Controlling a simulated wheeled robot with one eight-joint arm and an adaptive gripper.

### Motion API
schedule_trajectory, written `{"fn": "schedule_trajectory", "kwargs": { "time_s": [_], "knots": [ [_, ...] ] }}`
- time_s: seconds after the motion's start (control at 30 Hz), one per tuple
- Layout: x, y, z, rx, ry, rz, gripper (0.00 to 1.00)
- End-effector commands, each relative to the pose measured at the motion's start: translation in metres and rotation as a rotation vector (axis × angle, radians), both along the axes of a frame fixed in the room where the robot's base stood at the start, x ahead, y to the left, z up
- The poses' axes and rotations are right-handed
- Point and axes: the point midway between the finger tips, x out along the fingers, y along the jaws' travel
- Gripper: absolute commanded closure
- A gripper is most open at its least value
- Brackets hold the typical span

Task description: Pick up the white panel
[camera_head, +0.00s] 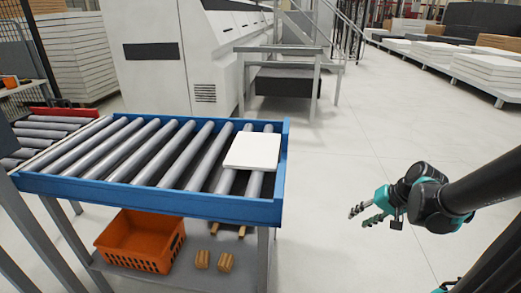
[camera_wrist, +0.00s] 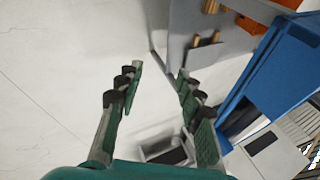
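The white panel (camera_head: 252,151) is a small, flat, light square lying on the rollers at the right end of the roller conveyor (camera_head: 150,197). My gripper (camera_head: 359,216) is to the right of the conveyor, over open floor and clear of the panel. I cannot make out the panel in the wrist view.
The conveyor has a raised blue frame. An orange crate (camera_head: 141,241) and small wooden blocks (camera_head: 213,261) sit on its lower shelf. A large white machine (camera_head: 175,55) stands behind. Stacked boards (camera_head: 480,70) are at the far right. Floor right of the conveyor is clear.

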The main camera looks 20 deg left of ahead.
Motion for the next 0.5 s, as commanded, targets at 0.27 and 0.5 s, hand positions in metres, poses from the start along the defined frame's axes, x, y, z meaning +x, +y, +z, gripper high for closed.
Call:
{"fn": "schedule_trajectory", "kwargs": {
  "time_s": [0.27, 0.5],
  "knots": [
    [0.051, 0.066, 0.018, 0.282, 0.086, 0.070, 0.63],
    [0.093, 0.119, 0.034, 0.560, 0.162, 0.161, 0.63]
  ]
}}
